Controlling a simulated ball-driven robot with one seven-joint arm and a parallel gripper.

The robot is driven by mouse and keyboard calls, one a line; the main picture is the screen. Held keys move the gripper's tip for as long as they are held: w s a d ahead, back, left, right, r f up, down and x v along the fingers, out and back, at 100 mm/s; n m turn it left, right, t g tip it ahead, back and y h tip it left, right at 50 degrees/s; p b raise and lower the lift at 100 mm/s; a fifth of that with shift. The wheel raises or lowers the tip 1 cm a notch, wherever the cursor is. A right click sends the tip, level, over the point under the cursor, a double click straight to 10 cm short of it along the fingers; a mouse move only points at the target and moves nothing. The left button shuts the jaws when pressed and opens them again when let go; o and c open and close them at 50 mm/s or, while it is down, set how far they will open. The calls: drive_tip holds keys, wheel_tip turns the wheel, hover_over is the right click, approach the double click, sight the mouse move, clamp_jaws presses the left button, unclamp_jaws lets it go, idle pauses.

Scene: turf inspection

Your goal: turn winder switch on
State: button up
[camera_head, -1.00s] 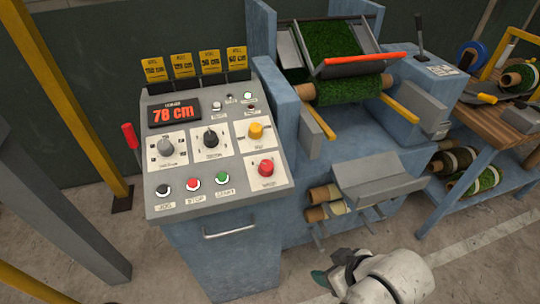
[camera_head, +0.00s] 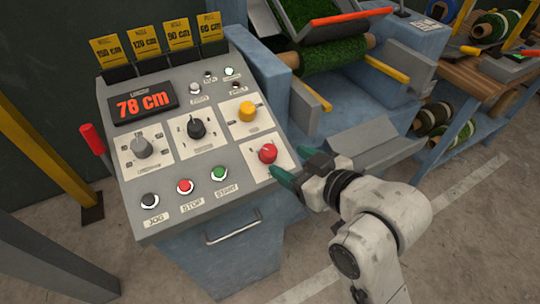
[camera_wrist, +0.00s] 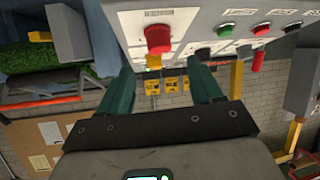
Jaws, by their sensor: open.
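The control panel (camera_head: 190,150) faces me with several knobs: a grey one (camera_head: 141,146), a black one (camera_head: 196,128), a yellow one (camera_head: 247,112) and a red one (camera_head: 267,153). Their labels are too small to read, so I cannot tell which is the winder switch. My gripper (camera_head: 284,176) is at the panel's right edge, beside the red knob. In the wrist view the green fingers (camera_wrist: 161,80) are open and empty. The red knob (camera_wrist: 158,40) is ahead of the gap between them, apart from both fingers.
Black, red and green buttons (camera_head: 185,187) line the panel's front, above a metal handle (camera_head: 232,229). A display (camera_head: 143,103) reads 78 cm. A red-tipped lever (camera_head: 92,139) stands left of the panel. The turf roller machine (camera_head: 330,85) is behind my gripper.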

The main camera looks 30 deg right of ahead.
sight(271, 152)
drive_tip(key=p+x, duration=0.1)
drive_tip(key=x, duration=0.7)
drive_tip(key=shift+f, duration=0.1)
drive_tip(key=shift+c, duration=0.3)
drive_tip(key=c, duration=1)
